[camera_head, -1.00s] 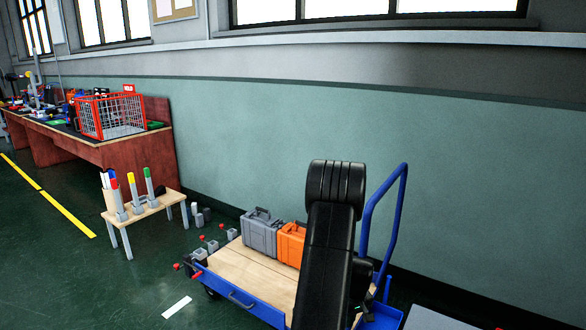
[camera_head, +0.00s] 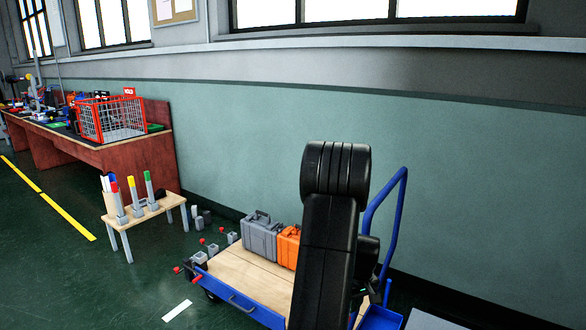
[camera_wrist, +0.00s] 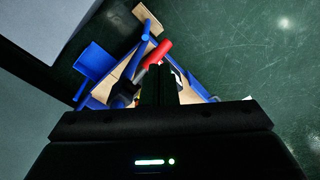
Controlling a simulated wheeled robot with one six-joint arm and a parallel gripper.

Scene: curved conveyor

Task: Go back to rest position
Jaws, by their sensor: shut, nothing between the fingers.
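My gripper (camera_wrist: 160,84) shows in the wrist view as dark fingers at the lower middle, shut and empty. It points down over the cart, and a red-handled thing (camera_wrist: 157,52) shows just beyond the fingertips. I cannot tell how far apart they are. In the head view my black arm stands upright in front of the cart, and the gripper is hidden there. The blue cart (camera_head: 240,305) has a wooden deck with a grey case (camera_head: 260,238) and an orange case (camera_head: 288,248) on it.
A small table (camera_head: 150,211) with coloured-top tubes stands left of the cart. Grey blocks and red pieces lie on the floor between. A red wire basket (camera_head: 112,118) sits on the long workbench (camera_head: 140,160). The green floor (camera_head: 80,285) at the lower left is clear.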

